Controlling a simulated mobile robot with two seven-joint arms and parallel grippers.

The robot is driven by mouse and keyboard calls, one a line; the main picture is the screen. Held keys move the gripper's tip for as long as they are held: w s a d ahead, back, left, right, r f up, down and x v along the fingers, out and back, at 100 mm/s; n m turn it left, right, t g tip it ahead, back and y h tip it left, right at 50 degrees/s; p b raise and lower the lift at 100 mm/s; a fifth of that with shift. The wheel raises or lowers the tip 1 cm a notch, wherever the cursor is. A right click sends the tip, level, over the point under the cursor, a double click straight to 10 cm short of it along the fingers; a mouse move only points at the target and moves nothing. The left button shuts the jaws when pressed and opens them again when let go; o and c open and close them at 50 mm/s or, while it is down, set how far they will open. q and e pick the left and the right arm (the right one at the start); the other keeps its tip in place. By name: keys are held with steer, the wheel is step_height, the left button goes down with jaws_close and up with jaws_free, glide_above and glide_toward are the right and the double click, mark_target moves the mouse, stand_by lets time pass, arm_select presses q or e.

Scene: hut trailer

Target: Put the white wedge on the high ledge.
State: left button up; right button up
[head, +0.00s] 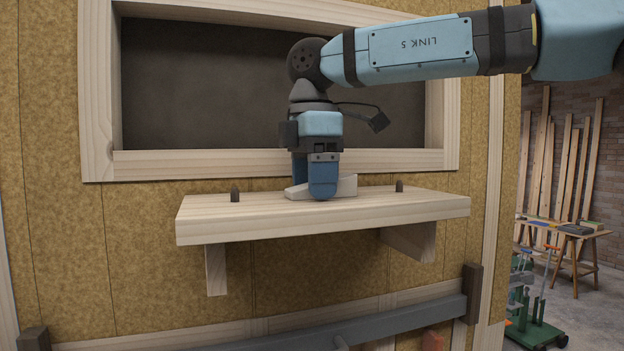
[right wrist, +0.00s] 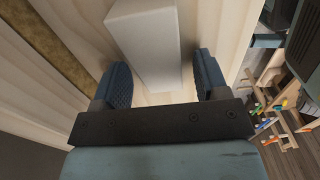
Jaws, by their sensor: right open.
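The white wedge (head: 348,186) lies on the high ledge (head: 420,207), a pale wooden shelf under the window frame. My right gripper (head: 312,184) points down over the wedge, with its blue fingers on either side of it. The near finger hides the middle of the wedge in the head view. In the right wrist view the wedge (right wrist: 150,45) shows between the two fingers of the open gripper (right wrist: 162,78), with a small gap at the right finger. The wedge appears to rest on the shelf. My left gripper is not in view.
Two short dark pegs, left (head: 235,195) and right (head: 399,186), stand up from the ledge. A framed dark window recess (head: 200,85) is behind the arm. A grey rail (head: 400,318) runs below. A workbench (head: 560,228) stands far right.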

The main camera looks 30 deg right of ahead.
steer(key=shift+a+r, duration=0.15)
steer(key=shift+r, duration=0.25)
step_height(320, 180, up, 12)
steer(key=shift+f, duration=0.25)
stand_by(0.3)
